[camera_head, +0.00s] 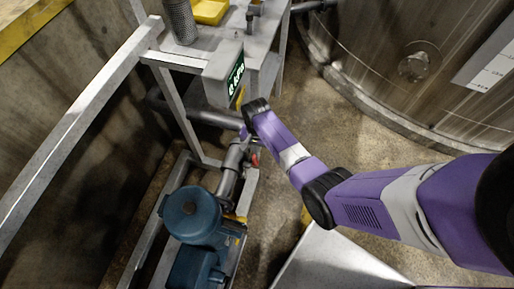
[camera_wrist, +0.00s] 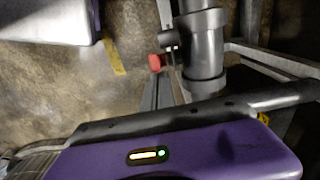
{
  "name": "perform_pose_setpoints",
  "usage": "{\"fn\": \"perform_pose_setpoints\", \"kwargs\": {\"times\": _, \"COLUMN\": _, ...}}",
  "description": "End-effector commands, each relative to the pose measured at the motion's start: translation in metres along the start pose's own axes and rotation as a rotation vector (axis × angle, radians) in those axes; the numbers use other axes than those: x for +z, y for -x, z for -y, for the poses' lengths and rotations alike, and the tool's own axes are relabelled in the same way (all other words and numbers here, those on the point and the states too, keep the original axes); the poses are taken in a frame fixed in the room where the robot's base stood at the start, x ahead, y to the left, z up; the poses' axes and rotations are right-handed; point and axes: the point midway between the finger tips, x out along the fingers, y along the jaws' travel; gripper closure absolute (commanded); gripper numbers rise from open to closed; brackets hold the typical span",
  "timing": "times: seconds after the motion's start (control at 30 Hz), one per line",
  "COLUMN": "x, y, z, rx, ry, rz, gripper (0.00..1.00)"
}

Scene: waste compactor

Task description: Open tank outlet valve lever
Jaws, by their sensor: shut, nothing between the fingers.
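A small red part (camera_head: 255,160), which looks like a valve handle, sits beside the grey pipe (camera_head: 232,165). In the wrist view the red part (camera_wrist: 155,62) is left of the thick grey pipe (camera_wrist: 205,60), near a small dark stub. I cannot tell for sure that it is the outlet valve lever, or how it is turned. My gripper (camera_head: 244,132) is just above and left of the red part in the head view, shut and empty; its fingertips are hard to see. In the wrist view its purple body covers the bottom. No contact with the red part is visible.
A blue pump (camera_head: 194,215) stands below the pipe. A large metal tank (camera_head: 420,65) stands at upper right. Bare floor (camera_head: 290,115) lies between.

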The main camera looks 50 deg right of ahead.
Motion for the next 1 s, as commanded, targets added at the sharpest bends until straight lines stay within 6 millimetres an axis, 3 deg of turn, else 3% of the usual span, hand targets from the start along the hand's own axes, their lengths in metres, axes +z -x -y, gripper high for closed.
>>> {"fn": "perform_pose_setpoints", "kwargs": {"times": 0.17, "x": 0.006, "y": 0.001, "z": 0.000, "rx": 0.003, "ry": 0.003, "rz": -0.036, "gripper": 1.00}}
{"fn": "perform_pose_setpoints", "kwargs": {"times": 0.53, "x": 0.039, "y": -0.013, "z": -0.003, "rx": 0.017, "ry": 0.006, "rz": -0.365, "gripper": 1.00}}
{"fn": "perform_pose_setpoints", "kwargs": {"times": 0.73, "x": 0.045, "y": -0.012, "z": -0.002, "rx": 0.009, "ry": 0.004, "rz": -0.499, "gripper": 1.00}}
{"fn": "perform_pose_setpoints", "kwargs": {"times": 1.0, "x": 0.045, "y": -0.008, "z": 0.000, "rx": 0.000, "ry": 0.001, "rz": -0.538, "gripper": 1.00}}
